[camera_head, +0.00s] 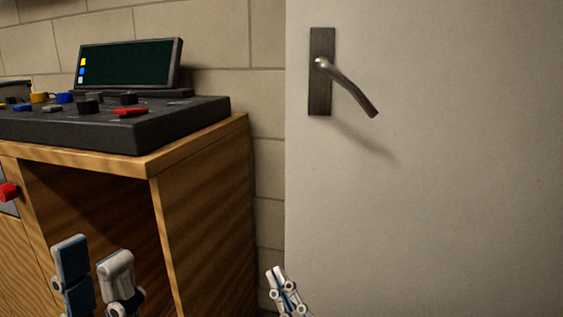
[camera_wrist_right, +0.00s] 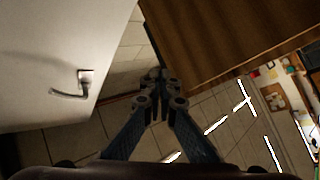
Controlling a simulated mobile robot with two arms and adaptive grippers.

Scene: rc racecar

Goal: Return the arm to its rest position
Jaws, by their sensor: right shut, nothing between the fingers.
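My left gripper (camera_head: 93,262) is at the lower left of the head view, in front of the wooden desk. Its two fingers stand apart with nothing between them. My right gripper (camera_head: 277,275) is at the bottom middle of the head view, low near the left edge of the white door (camera_head: 470,180). In the right wrist view the right gripper's fingertips (camera_wrist_right: 160,78) meet with nothing between them. The right gripper is well below the metal door handle (camera_head: 347,87) and apart from it. The handle slants down to the right. Most of both arms is hidden.
A wooden desk (camera_head: 205,190) stands at the left against a block wall (camera_head: 215,38). On it sit a dark control console (camera_head: 150,138) with coloured knobs and a screen (camera_head: 125,65). Tiled floor (camera_wrist_right: 70,143) shows below in the right wrist view.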

